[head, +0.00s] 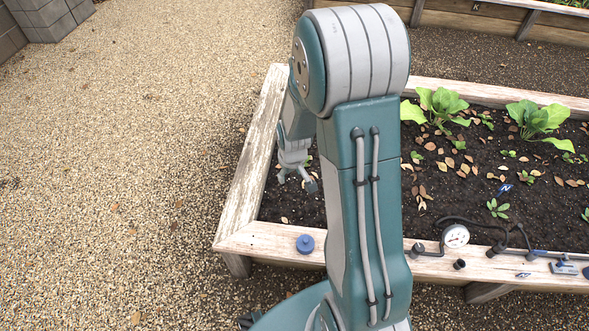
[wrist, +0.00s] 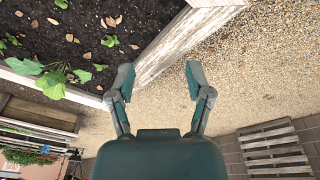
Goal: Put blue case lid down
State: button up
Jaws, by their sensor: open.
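A small round blue lid (head: 305,244), with a raised knob in its middle, sits on the near wooden rim of the raised bed, close to its left corner. My gripper (head: 298,181) hangs over the left part of the bed in the head view, beyond the blue lid and apart from it. In the wrist view my gripper (wrist: 158,72) has its two fingers spread wide, with only gravel and the bed's edge behind the gap. It is open and empty. The blue lid does not show in the wrist view. My arm hides part of the bed.
The raised bed's wooden rim (head: 250,165) encloses dark soil with leafy plants and dry leaves. A white round gauge (head: 456,236) with black tubing lies along the near rim to the right. Gravel (head: 120,190) lies open at the left. A slatted wooden pallet (wrist: 272,150) shows in the wrist view.

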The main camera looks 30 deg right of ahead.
notch_tip(320, 180, up, 10)
jog(key=s+a+t, duration=0.1)
jog(key=s+a, duration=0.1)
jog(key=s+a+r+m+t, duration=0.1)
jog(key=s+a+r, duration=0.5)
jog(key=s+r, duration=1)
jog(key=shift+s+r+t, duration=0.3)
jog(key=shift+r+t, duration=0.5)
jog(key=shift+c, duration=0.6)
